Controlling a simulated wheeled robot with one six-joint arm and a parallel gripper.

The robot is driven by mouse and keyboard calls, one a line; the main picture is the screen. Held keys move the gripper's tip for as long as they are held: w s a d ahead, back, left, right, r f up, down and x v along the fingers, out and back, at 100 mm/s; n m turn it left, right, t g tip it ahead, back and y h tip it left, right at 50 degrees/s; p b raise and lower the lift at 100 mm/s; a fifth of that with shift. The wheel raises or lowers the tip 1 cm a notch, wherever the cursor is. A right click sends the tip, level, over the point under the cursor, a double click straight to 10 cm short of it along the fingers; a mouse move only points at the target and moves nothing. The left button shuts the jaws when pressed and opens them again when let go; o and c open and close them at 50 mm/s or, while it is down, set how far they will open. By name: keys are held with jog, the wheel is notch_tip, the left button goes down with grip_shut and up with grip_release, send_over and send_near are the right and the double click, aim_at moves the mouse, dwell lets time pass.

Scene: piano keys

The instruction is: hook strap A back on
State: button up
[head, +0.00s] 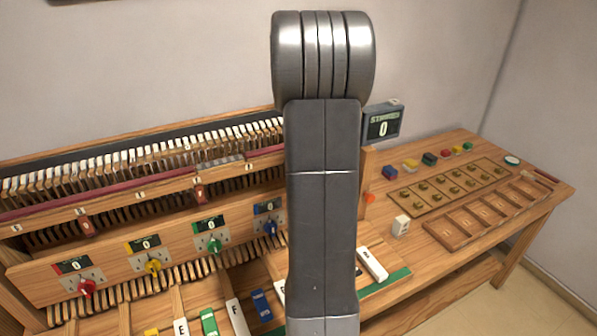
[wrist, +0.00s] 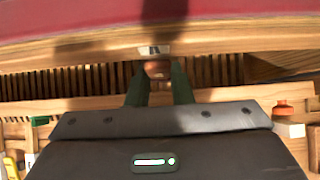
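In the wrist view, my gripper (wrist: 159,72) has its two dark green fingers pointing up under a wooden rail (wrist: 225,42). A small reddish-brown strap piece (wrist: 158,70) shows between the fingertips, just below a small pale label (wrist: 154,50) on the rail. I cannot tell whether the fingers touch it, or which letter the label bears. In the head view, my arm hides the gripper and that part of the rail. Reddish-brown strap pieces also hang on the rail (head: 115,204) further left, one left (head: 87,226) and one nearer the middle (head: 200,191).
A panel (head: 120,260) with coloured knobs and displays lies below the rail. Loose keys, including a white one (head: 372,263), lie in front. The right table holds a sectioned wooden tray (head: 440,233), a white block (head: 401,226) and coloured blocks. A display (head: 382,124) reads 0.

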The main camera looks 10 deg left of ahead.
jog(key=o, duration=0.4)
jog(key=shift+o, duration=0.2)
jog(key=b+v, duration=0.1)
jog(key=v, duration=1.2)
jog(key=shift+s+d+r, duration=0.2)
jog(key=shift+r, duration=0.1)
jog(key=p+x, duration=0.1)
jog(key=x, duration=1.3)
jog(key=shift+s+r, duration=0.1)
